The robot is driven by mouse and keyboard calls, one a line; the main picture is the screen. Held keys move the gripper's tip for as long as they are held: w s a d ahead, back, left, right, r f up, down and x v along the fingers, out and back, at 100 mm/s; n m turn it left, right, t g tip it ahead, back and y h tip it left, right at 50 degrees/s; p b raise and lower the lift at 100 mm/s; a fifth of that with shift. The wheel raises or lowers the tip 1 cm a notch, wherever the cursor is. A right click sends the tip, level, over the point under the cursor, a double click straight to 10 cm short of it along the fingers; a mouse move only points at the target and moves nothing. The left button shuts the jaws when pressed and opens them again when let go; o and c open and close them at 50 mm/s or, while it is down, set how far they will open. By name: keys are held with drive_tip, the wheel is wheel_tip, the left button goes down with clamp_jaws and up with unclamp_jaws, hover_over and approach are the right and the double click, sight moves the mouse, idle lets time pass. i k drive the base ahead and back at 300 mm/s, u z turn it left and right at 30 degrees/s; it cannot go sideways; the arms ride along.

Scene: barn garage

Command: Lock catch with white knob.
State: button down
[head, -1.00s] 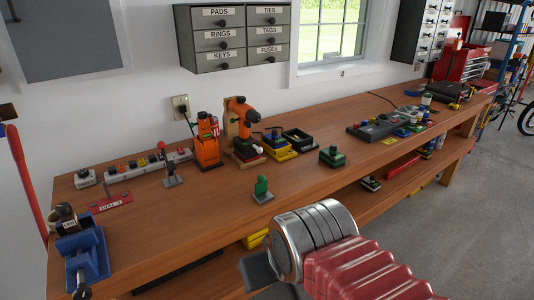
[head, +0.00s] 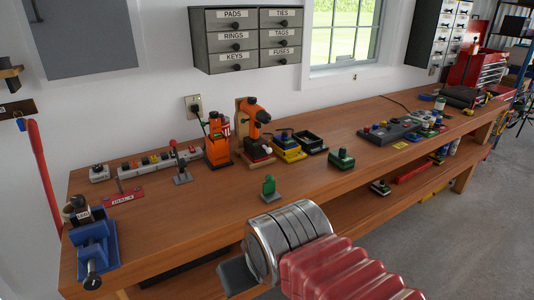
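A small white knob (head: 268,150) shows at the foot of the orange drill (head: 253,113) on its wooden stand, beside a dark red base. It is too small to tell whether its catch is open or locked. A separate upright lever with a red knob (head: 173,143) stands on a grey plate to the left. My arm comes in from the lower right, with a silver wrist and red ribbed sleeve. A dark part at my gripper (head: 236,276) shows left of the wrist, in front of the bench edge, well short of the white knob. Its fingertips cannot be made out.
The wooden bench (head: 215,208) has clear room at its front. An orange holder (head: 218,146), yellow tray (head: 288,152) and blue vise (head: 93,242) also stand there.

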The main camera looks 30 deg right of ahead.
sight(269, 150)
drive_tip(key=u, duration=0.05)
drive_tip(key=i, duration=1)
drive_tip(key=z, duration=0.05)
